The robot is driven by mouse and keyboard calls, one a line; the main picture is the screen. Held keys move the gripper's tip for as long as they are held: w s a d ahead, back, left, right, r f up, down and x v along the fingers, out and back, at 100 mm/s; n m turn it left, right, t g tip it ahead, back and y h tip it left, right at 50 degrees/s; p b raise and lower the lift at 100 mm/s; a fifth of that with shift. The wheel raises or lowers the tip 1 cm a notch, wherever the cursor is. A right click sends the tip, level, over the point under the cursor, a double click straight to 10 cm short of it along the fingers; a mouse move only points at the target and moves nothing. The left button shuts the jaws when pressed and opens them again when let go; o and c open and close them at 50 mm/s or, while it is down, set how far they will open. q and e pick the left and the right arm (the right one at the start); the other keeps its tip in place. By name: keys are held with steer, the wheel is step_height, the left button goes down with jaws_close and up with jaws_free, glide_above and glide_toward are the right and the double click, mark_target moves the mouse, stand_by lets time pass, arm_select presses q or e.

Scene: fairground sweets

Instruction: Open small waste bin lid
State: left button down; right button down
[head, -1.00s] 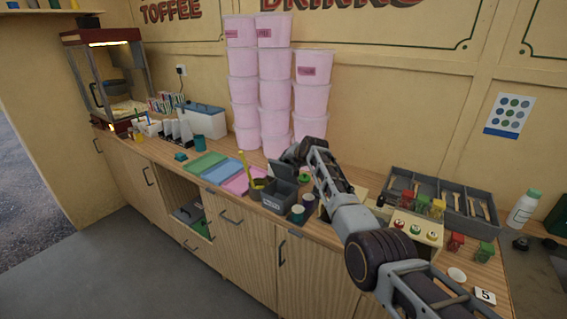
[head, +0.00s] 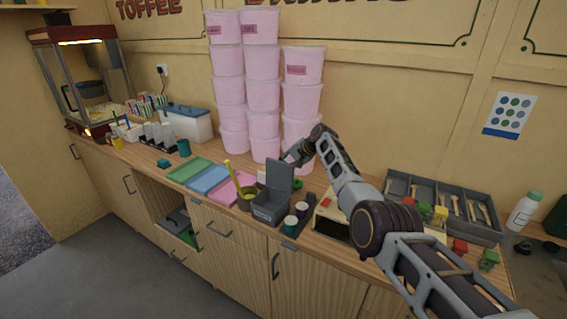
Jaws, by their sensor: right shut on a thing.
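The small waste bin (head: 268,211) is a grey box on the counter, near its front edge. Its lid (head: 279,176) stands raised, roughly upright, at the back of the bin. My right gripper (head: 293,158) is at the top edge of the lid and shut on it; its fingertips are small and partly hidden. My right arm comes in from the lower right and reaches over the counter. My left gripper is out of view.
Stacks of pink tubs (head: 262,95) stand close behind the lid. A yellow-handled tool in a pot (head: 245,200) and coloured trays (head: 210,180) lie left. Cups (head: 290,224) stand just right of the bin. A grey divided tray (head: 470,222) is farther right.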

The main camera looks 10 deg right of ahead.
steer(key=shift+f, duration=0.2)
steer(key=c, duration=1.2)
jaws_free()
steer(key=shift+d, duration=0.1)
steer(key=shift+c, duration=0.2)
steer(key=shift+r, duration=0.1)
steer(key=shift+r, duration=0.2)
steer(key=shift+s+d+r, duration=0.25)
steer(key=shift+d+r, duration=0.05)
steer(key=shift+r, duration=0.05)
steer(key=v, duration=1)
steer(key=shift+s+d, duration=0.25)
